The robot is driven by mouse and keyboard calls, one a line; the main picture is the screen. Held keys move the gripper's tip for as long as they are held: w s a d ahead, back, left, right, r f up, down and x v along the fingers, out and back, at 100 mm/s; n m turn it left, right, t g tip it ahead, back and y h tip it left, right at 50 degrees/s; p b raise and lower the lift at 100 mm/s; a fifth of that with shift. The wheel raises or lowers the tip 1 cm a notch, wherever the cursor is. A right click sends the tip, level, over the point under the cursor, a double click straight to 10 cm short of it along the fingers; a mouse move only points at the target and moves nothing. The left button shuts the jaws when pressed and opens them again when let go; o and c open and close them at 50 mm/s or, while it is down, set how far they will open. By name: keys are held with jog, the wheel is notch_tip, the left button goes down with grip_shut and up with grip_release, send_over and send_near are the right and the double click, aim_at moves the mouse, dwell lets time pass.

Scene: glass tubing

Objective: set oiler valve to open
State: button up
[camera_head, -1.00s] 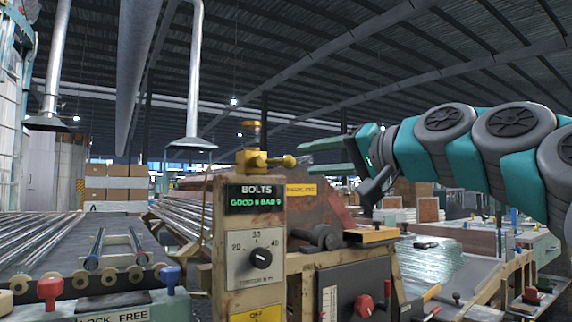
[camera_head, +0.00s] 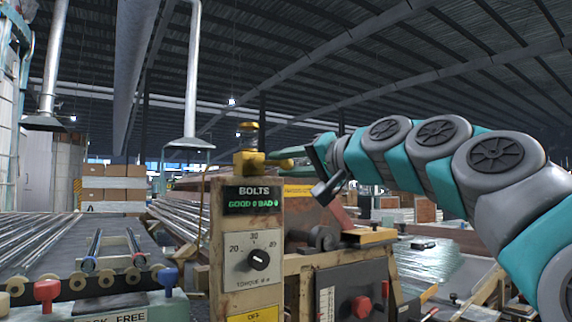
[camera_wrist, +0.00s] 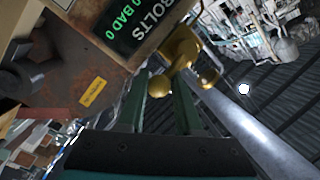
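The oiler (camera_head: 249,155) is a brass-yellow fitting on top of the rusty panel post marked BOLTS. Its valve lever points right, toward my gripper (camera_head: 288,157). In the wrist view the brass oiler (camera_wrist: 182,50) shows beyond the fingertips, and the lever's round knob (camera_wrist: 160,86) appears between the two green fingers. My gripper (camera_wrist: 160,95) is open around the knob, with a visible gap between the fingers. I cannot tell whether either finger touches it. In the head view the fingers partly cover the lever's end.
The BOLTS panel (camera_head: 252,246) has a black dial and counter below the oiler. A wooden-framed machine with a red knob (camera_head: 361,306) stands to its right. Roller conveyor with glass tubes (camera_head: 90,250) lies to the left. The air above the oiler is free.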

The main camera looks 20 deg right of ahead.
grip_shut()
jog(key=n, duration=0.1)
jog(key=r+n, duration=0.1)
jog(key=shift+n+h+b, duration=0.3)
jog(key=shift+n+b, duration=0.05)
jog(key=shift+n, duration=0.05)
jog(key=shift+a+r+n+g, duration=0.1)
jog(key=shift+r+n+g, duration=0.2)
jog(key=shift+n, duration=0.1)
jog(key=n, duration=0.1)
jog(key=r+n, duration=0.1)
jog(key=n, duration=0.1)
jog(key=shift+s+a+r+h, duration=0.1)
jog(key=shift+a+r+h, duration=0.05)
jog(key=shift+a+h, duration=0.25)
jog(key=n, duration=0.1)
jog(key=a+r+n+h, duration=0.1)
jog(key=n, duration=0.1)
jog(key=shift+s, duration=0.2)
jog(key=shift+s+a+r+n+h, duration=0.1)
jog(key=shift+a+r+n+h, duration=0.15)
jog(key=shift+n, duration=0.5)
jog(key=shift+s+a+r+n+h, duration=0.15)
jog(key=shift+a+n, duration=0.2)
jog(key=shift+n, duration=0.45)
jog(key=shift+s+a+r+n+h, duration=0.1)
jog(key=shift+a+n+h, duration=0.15)
jog(key=shift+n, duration=0.5)
jog(key=shift+a, duration=0.1)
